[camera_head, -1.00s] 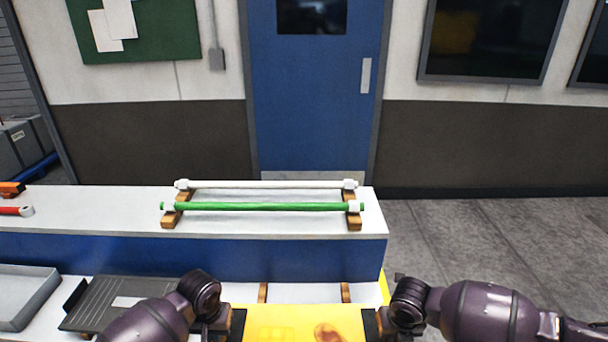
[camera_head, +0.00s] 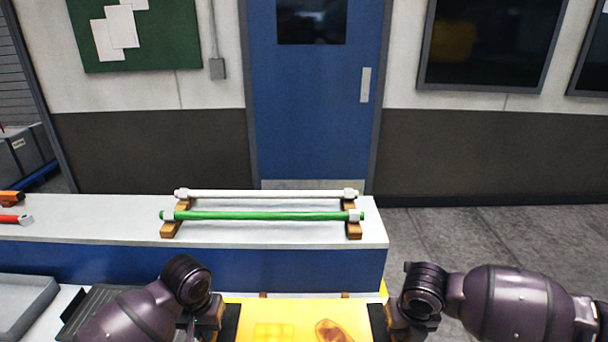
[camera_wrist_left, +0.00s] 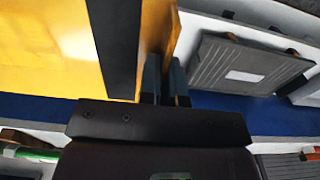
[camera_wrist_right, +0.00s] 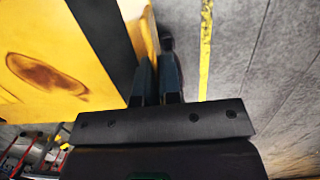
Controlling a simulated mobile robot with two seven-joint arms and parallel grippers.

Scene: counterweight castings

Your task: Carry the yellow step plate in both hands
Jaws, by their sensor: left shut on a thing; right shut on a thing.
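The yellow step plate (camera_head: 298,308) shows at the bottom of the head view, with black strips along its sides and a brown oval mark on top. Its front part is cut off by the frame. My left gripper (camera_head: 226,322) is shut on its left edge, and my right gripper (camera_head: 383,322) is shut on its right edge. The plate fills the upper left of the left wrist view (camera_wrist_left: 50,50), where my left fingers (camera_wrist_left: 164,82) grip its edge. It also shows in the right wrist view (camera_wrist_right: 75,30), beside my right fingers (camera_wrist_right: 157,82).
A bench with a raised white shelf (camera_head: 100,225) lies ahead. A green bar (camera_head: 265,215) and a white bar (camera_head: 265,195) rest on wooden blocks there. A grey tray (camera_head: 22,305) is at the lower left.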

